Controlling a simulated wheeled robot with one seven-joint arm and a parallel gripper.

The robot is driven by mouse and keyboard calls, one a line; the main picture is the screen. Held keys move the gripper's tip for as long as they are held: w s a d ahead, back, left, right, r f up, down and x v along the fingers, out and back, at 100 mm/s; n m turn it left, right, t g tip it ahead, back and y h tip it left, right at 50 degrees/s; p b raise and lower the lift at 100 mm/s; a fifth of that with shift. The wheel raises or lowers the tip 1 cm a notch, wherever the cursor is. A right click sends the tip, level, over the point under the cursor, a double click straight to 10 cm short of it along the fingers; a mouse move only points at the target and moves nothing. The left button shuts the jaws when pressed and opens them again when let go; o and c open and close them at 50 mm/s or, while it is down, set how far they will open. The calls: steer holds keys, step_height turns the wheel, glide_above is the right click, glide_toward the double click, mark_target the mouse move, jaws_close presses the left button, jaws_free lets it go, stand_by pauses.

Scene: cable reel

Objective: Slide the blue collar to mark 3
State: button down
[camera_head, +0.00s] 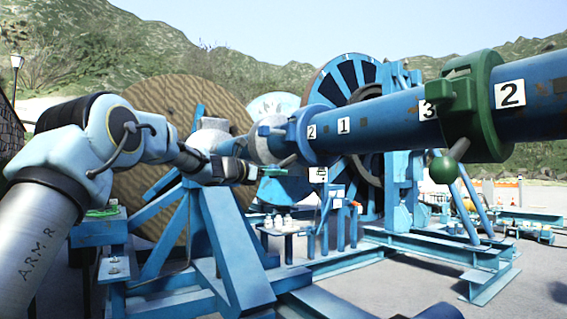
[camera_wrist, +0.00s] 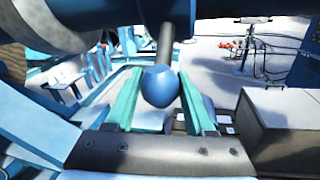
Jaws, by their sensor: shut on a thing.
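The blue collar (camera_head: 303,136) sits around the left end of a thick blue bar (camera_head: 385,125). Along the bar, left to right, are white plates: a 2 close beside the collar, a 1, mark 3 (camera_head: 427,109) and another 2. A green collar (camera_head: 480,100) with a green ball knob stands around the bar between mark 3 and the right-hand 2, partly covering the 3. My gripper (camera_head: 252,172) is at the blue collar's lower left. In the wrist view my gripper's teal fingers (camera_wrist: 157,92) are shut on the collar's blue ball knob (camera_wrist: 160,86), on a dark rod.
A large wooden reel (camera_head: 170,100) and blue frames stand behind my arm. A small blue table (camera_head: 285,230) with white bottles stands below the bar. The air beneath the bar looks clear up to the green knob (camera_head: 443,169), which hangs below it.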

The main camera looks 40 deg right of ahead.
steer(key=shift+w+r, duration=0.1)
steer(key=shift+w, duration=0.35)
steer(key=shift+a, duration=0.1)
steer(key=c, duration=0.7)
jaws_free()
steer(key=shift+o, duration=0.8)
steer(key=shift+w, duration=0.15)
steer(key=shift+o, duration=1.3)
steer(key=s+a+b, duration=0.1)
steer(key=a+b, duration=0.3)
steer(key=a, duration=0.6)
steer(key=shift+s+a+b, duration=0.25)
steer(key=shift+s+b, duration=0.1)
